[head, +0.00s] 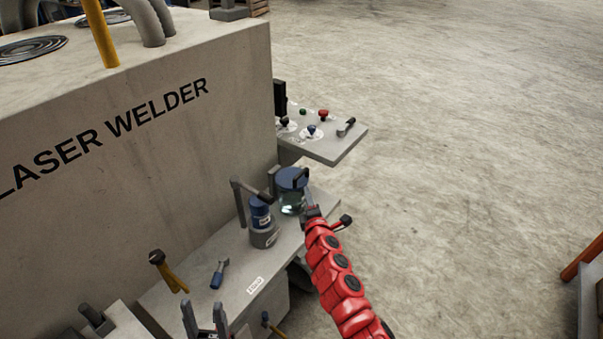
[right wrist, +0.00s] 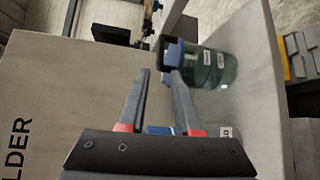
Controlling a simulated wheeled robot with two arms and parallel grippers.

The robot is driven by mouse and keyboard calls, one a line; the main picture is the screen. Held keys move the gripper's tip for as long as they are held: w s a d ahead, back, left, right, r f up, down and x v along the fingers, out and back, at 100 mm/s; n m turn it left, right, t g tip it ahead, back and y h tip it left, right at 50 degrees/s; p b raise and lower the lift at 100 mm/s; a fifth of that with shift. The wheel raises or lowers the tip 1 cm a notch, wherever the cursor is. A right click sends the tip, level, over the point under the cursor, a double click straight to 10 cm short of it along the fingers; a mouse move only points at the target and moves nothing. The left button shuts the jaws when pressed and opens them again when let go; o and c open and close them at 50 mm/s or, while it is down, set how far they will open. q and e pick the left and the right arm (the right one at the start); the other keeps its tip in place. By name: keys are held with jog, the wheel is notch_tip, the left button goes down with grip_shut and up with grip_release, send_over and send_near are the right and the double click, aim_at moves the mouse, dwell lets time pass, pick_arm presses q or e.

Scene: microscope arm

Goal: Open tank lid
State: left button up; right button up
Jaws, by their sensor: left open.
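The tank (head: 292,208) is a clear glass jar with a blue lid (head: 287,181) and a dark handle on top. It stands at the far end of the grey bench. In the right wrist view the tank (right wrist: 222,70) lies sideways, with the dark lid handle (right wrist: 161,52) toward the fingertips. My right gripper (head: 309,200) is at the lid; its fingers (right wrist: 157,74) are apart, with the handle just at or between their tips. Contact cannot be told. The lid looks seated on the jar. My left gripper (head: 204,312) is open and empty at the bottom, far from the tank.
A blue-topped cylinder in a grey holder (head: 264,237) stands left of the tank, with a dark bent arm beside it. A blue-handled tool (head: 218,274) lies on the bench. The laser welder body (head: 150,140) walls the left; a control panel (head: 345,146) juts out behind. Open floor lies right.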

jog(key=b, duration=0.5)
send_near(301, 172)
jog(key=w, duration=0.1)
jog(key=w+f, duration=0.1)
jog(key=w, duration=0.2)
jog(key=shift+a+f, duration=0.1)
jog(key=shift+f, duration=0.25)
jog(key=w+b, duration=0.1)
jog(key=b, duration=0.1)
jog(key=w+b, duration=0.2)
jog(key=w+f+b, duration=0.1)
jog(key=w+b, duration=0.1)
jog(key=shift+a+b, duration=0.35)
jog(key=shift+b, duration=0.05)
jog(key=shift+w, duration=0.2)
jog(key=shift+w+a+r+b, duration=0.1)
jog(key=shift+w+r+b, duration=0.1)
jog(key=shift+r+b, duration=0.15)
jog(key=shift+f, duration=0.1)
grip_shut()
